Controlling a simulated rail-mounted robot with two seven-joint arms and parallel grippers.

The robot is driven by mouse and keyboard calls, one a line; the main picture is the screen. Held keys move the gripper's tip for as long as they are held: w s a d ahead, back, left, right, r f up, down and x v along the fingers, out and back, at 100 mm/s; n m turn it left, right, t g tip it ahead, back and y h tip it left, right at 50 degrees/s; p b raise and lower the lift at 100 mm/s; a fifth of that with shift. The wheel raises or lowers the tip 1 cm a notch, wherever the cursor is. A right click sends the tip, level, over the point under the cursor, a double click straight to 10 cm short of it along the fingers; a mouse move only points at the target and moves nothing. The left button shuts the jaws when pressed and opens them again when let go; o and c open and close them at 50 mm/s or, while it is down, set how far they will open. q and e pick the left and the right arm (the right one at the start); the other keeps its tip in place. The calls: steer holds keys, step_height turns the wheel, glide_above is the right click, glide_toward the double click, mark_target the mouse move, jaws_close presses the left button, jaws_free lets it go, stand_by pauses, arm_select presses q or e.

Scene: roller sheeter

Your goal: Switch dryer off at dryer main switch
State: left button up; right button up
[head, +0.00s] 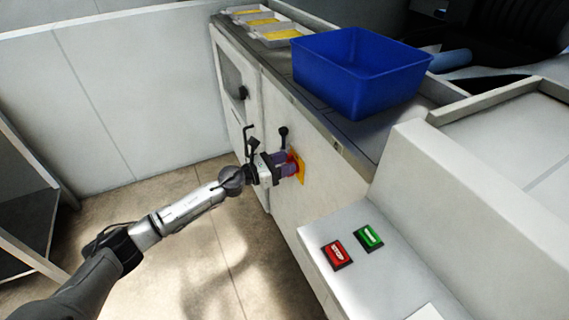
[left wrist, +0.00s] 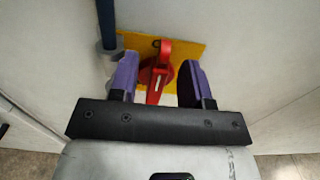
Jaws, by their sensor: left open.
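The dryer main switch is a red rotary handle (left wrist: 157,75) on a yellow plate (left wrist: 190,50), mounted on the white cabinet front. In the head view the yellow plate (head: 298,168) shows just beyond my gripper, with part of the red handle (head: 293,161) visible. My left gripper (head: 288,164) reaches the switch from the left. In the left wrist view its two purple fingers (left wrist: 158,78) stand open, one on each side of the red handle. The handle lies between them, with gaps visible on both sides. My right gripper is not in view.
A dark lever (head: 283,136) sticks out of the cabinet just above the switch. A blue bin (head: 360,72) stands on the top. Floor at left is clear.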

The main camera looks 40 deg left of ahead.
arm_select(q)
jaws_close()
stand_by(0.4)
